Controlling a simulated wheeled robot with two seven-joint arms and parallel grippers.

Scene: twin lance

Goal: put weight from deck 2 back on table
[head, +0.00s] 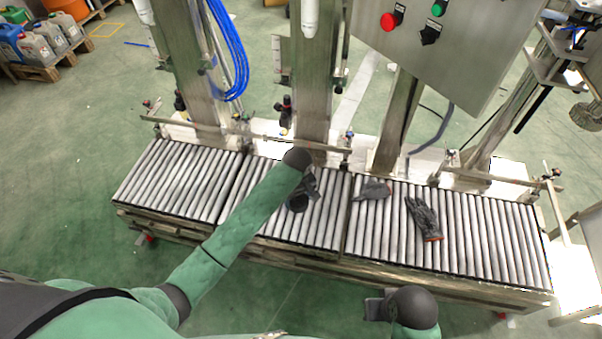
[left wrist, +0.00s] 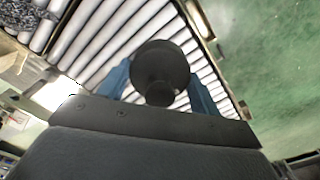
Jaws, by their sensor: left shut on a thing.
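A dark round weight with a knob (left wrist: 160,68) sits between the blue fingers of my left gripper (left wrist: 163,90) in the left wrist view. In the head view my left gripper (head: 306,190) is over the middle section of the roller deck (head: 262,190), with the dark weight (head: 297,203) just under it. The gripper is shut on the weight. I cannot tell whether the weight touches the rollers. My right gripper (head: 376,306) is in front of the deck, low in the picture; its fingers are too unclear to tell their state.
Two grey gloves, one (head: 375,190) near the middle and one (head: 424,218) to the right, lie on the rollers. Steel posts (head: 312,90) and a control box (head: 435,45) rise behind the deck. Green floor (head: 80,190) is clear on the left.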

